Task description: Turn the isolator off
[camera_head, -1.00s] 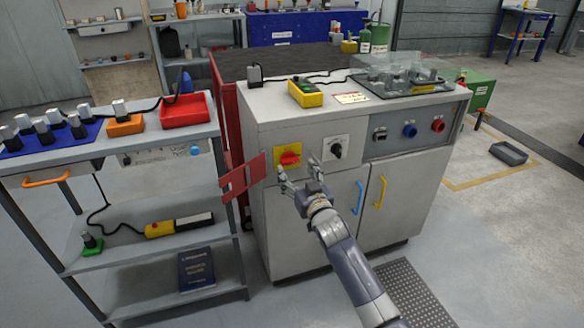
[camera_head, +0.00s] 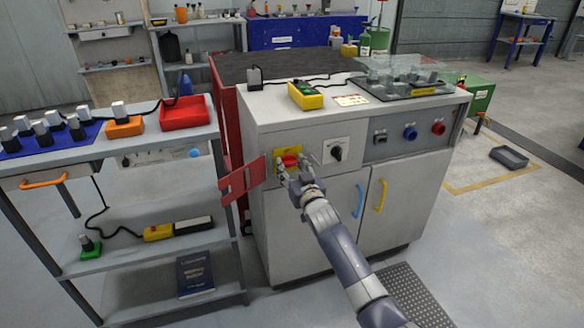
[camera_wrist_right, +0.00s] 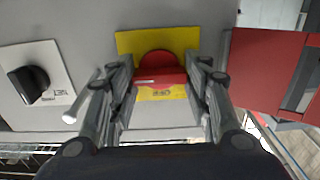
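The isolator is a red rotary knob (camera_head: 291,159) on a yellow plate (camera_head: 280,151) on the front of the grey cabinet. In the right wrist view the red knob (camera_wrist_right: 160,68) sits between my fingers, with a pale mark running sideways across it. My right gripper (camera_head: 292,165) is open at the isolator, one finger on each side of the knob. In the right wrist view my right gripper (camera_wrist_right: 162,82) shows gaps beside the knob; I cannot tell whether either finger touches it. The lower part of the plate is partly covered in the head view. My left gripper is not in view.
A black selector knob (camera_head: 337,153) on a white plate is right of the isolator. A red hinged panel (camera_head: 242,181) sticks out at the cabinet's left edge, close to my gripper. A grey shelf trolley (camera_head: 140,148) stands left. Blue and yellow door handles (camera_head: 380,194) are below right.

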